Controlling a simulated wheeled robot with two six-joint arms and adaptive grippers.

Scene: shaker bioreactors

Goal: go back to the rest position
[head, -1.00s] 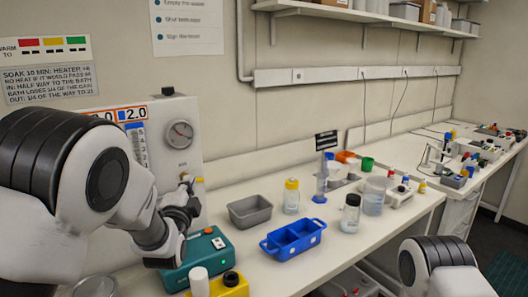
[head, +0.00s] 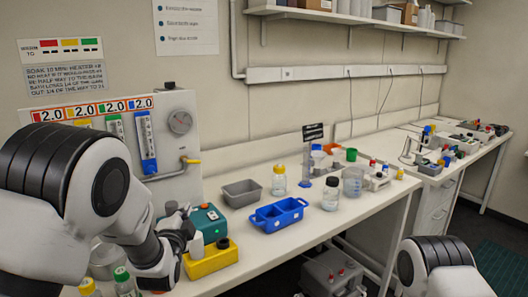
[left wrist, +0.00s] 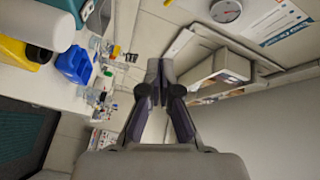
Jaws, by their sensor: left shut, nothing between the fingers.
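My left gripper (head: 178,213) shows in the head view at the lower left, its dark fingers pointing up beside the teal box (head: 207,224). In the left wrist view the two dark fingers (left wrist: 158,72) are together, with nothing between them. They appear clear of the bench items. My right gripper is outside both views; only a part of my right arm shows at the bottom right of the head view.
Near my left arm stand a yellow block (head: 212,262), a grey tray (head: 242,193) and a blue tray (head: 279,214). A flowmeter panel (head: 180,165) rises behind. Bottles stand at the lower left and mid-bench. The floor at the right (head: 500,255) is open.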

